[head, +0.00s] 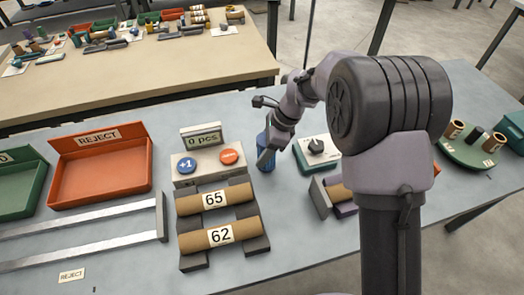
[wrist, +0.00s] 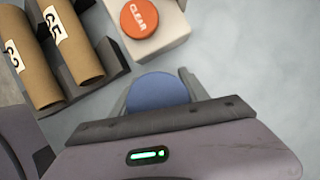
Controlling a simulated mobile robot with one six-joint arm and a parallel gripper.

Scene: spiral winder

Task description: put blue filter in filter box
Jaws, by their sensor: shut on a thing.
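The blue filter (head: 261,140) stands on the grey table just right of the counter unit, partly hidden by my gripper (head: 266,156). In the wrist view the round blue top of the filter (wrist: 157,92) sits between the two grey fingers. My gripper is shut on it. I cannot tell whether the filter touches the table. No box is readably marked as the filter box; a dark green box (head: 515,128) stands at the right edge of the head view.
The counter unit (head: 185,168) has +1 and CLEAR buttons. Cardboard tubes 65 (head: 215,199) and 62 (head: 220,236) lie on a rack before it. A red REJECT tray (head: 100,172) is left. A knob unit (head: 316,152) and a green round stand (head: 470,150) are right.

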